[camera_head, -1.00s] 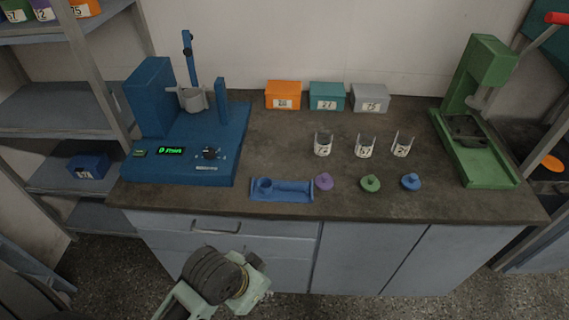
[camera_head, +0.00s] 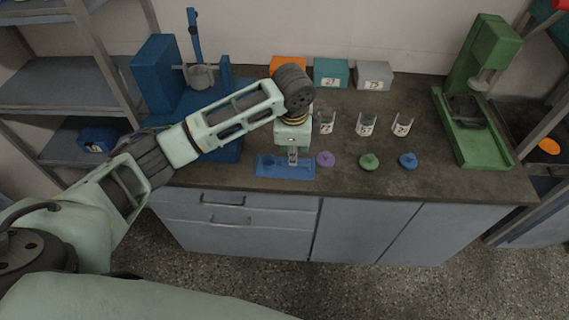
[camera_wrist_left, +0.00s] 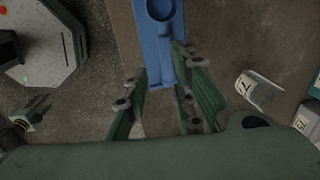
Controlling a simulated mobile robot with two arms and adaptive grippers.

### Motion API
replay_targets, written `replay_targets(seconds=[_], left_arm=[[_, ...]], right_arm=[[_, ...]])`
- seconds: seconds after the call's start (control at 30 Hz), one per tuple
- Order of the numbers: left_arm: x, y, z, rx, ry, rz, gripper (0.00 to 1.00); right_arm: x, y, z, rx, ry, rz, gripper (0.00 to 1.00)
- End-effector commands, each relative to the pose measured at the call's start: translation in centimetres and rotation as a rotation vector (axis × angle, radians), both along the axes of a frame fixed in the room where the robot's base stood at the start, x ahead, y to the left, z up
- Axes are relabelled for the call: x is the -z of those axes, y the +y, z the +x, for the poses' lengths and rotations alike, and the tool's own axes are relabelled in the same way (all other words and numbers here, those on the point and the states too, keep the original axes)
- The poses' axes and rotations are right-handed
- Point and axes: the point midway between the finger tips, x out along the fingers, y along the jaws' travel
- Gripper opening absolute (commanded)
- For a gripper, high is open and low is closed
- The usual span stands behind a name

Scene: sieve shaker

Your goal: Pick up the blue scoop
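The blue scoop lies in a blue tray (camera_head: 262,172) at the front edge of the bench, left of the purple lid. Its round bowl (camera_wrist_left: 160,8) shows at the top of the left wrist view, and its handle (camera_wrist_left: 167,70) runs down toward my fingers. My left gripper (camera_head: 293,160) points down over the tray's right end. In the left wrist view its fingers (camera_wrist_left: 165,95) are apart, on either side of the tray end, with no grip visible. My right gripper (camera_wrist_left: 35,108) seems to show small at the left edge of the left wrist view; its opening is unclear.
Purple (camera_head: 325,159), green (camera_head: 369,161) and blue (camera_head: 408,160) lids lie right of the tray. Labelled clear cups (camera_head: 366,124) stand behind them. A blue shaker machine (camera_head: 160,75) stands left, partly behind my arm; a green press (camera_head: 480,90) stands right.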

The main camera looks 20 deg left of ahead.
Motion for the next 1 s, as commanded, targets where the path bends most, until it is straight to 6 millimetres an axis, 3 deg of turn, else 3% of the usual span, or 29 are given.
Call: replay_targets(seconds=[0.17, 0.7, 1.0], left_arm=[[-0.1, 0.8, 0.8, 0.003, 0.005, 0.016, 0.24], [6.5, 1.0, 2.0, 0.002, 0.003, 0.015, 0.24], [7.0, 1.0, 2.1, 0.004, 0.000, 0.015, 0.23]], right_arm=[[0.3, -0.2, -1.0, -0.002, 0.004, 0.000, 0.40], [-1.1, -0.2, -1.1, -0.002, 0.006, -0.001, 0.40], [-1.1, -0.2, -1.1, -0.001, 0.006, -0.001, 0.40]])
